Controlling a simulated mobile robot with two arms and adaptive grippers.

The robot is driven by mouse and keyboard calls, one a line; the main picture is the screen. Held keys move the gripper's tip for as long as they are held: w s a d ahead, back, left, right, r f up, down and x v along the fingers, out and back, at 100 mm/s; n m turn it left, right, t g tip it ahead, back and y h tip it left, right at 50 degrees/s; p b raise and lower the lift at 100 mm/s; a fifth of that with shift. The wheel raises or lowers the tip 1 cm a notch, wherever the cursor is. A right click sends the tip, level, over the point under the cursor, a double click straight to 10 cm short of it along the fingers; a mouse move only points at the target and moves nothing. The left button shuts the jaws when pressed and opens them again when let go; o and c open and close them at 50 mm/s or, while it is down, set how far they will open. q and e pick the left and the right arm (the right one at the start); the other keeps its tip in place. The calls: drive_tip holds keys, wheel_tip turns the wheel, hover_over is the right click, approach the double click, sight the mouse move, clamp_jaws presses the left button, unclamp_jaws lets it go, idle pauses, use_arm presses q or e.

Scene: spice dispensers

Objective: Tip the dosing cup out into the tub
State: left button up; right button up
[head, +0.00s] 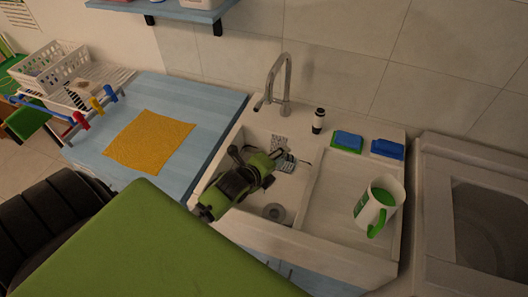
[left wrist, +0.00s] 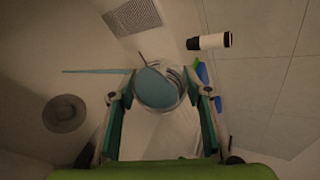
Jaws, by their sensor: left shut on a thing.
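My left gripper (head: 268,160) reaches over the white sink basin (head: 296,188) in the head view. It is shut on a small round cup, taken as the dosing cup (left wrist: 158,88), which sits between the two fingers (left wrist: 160,98) in the left wrist view. Its round face shows teal, with a clear or grey rim; I cannot tell what is inside. In the head view the gripper mostly hides the cup. My right gripper is not in view.
A white jug (head: 371,210) with a green handle stands on the drainboard, right of the basin. A faucet (head: 287,82), a black-and-white bottle (head: 318,120) and sponges (head: 348,140) line the back. A yellow cloth (head: 150,139) lies on the blue counter.

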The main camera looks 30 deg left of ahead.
use_arm(q)
drive_tip(key=shift+s+a+r+n+t+h+b, duration=0.2)
drive_tip(key=shift+n+t+h+b, duration=0.3)
drive_tip(key=shift+b, duration=1.4)
drive_tip(key=shift+s+a+r+n+t+h+b, duration=0.15)
drive_tip(key=shift+a+n+t+b, duration=0.1)
drive_tip(key=shift+a+b, duration=0.15)
drive_tip(key=shift+s+a+f+n+t+h+b, duration=0.15)
drive_tip(key=shift+a+n+b, duration=0.15)
drive_tip(key=shift+b, duration=0.2)
drive_tip(key=shift+s+a+r+n+t+h+b, duration=0.2)
drive_tip(key=shift+n+t+h+b, duration=0.35)
drive_tip(key=shift+b, duration=0.8)
idle(0.5)
